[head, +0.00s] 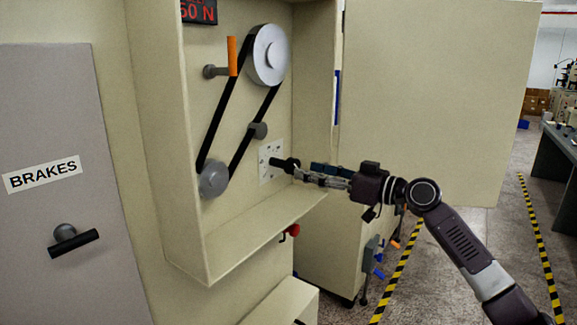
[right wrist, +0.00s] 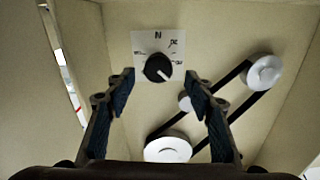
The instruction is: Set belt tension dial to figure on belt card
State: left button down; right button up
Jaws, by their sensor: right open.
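The belt tension dial is a black round knob (right wrist: 158,68) with a white pointer mark, on a white plate (right wrist: 157,45) marked N. In the head view the plate (head: 266,162) is on the back wall of the open cabinet, right of the lower pulley. My right gripper (right wrist: 160,92) is open, its two fingers to either side below the knob in the right wrist view, not closed on it. In the head view the right gripper (head: 300,168) points left at the dial. No readable belt card shows. My left gripper is not in view.
A black belt (head: 222,122) runs round two grey pulleys, with a small idler (head: 258,131) and an orange-handled crank (head: 232,56) near it. A red display (head: 199,11), cut off by the frame edge, ends in "0 N". The cabinet's open door (head: 435,100) stands right. A BRAKES panel (head: 45,130) is left.

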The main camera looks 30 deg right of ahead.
aim_at(297, 166)
jog(key=p+x, duration=0.3)
jog(key=x, duration=0.2)
jog(key=shift+w+d+r, duration=0.1)
jog(key=shift+d+r, duration=0.05)
jog(key=shift+w+a+f+p, duration=0.2)
jog(key=shift+w+a+p, duration=0.1)
jog(key=shift+w, duration=0.2)
jog(key=shift+c, duration=0.5)
jog(key=c, duration=1.1)
jog(key=shift+o, duration=0.2)
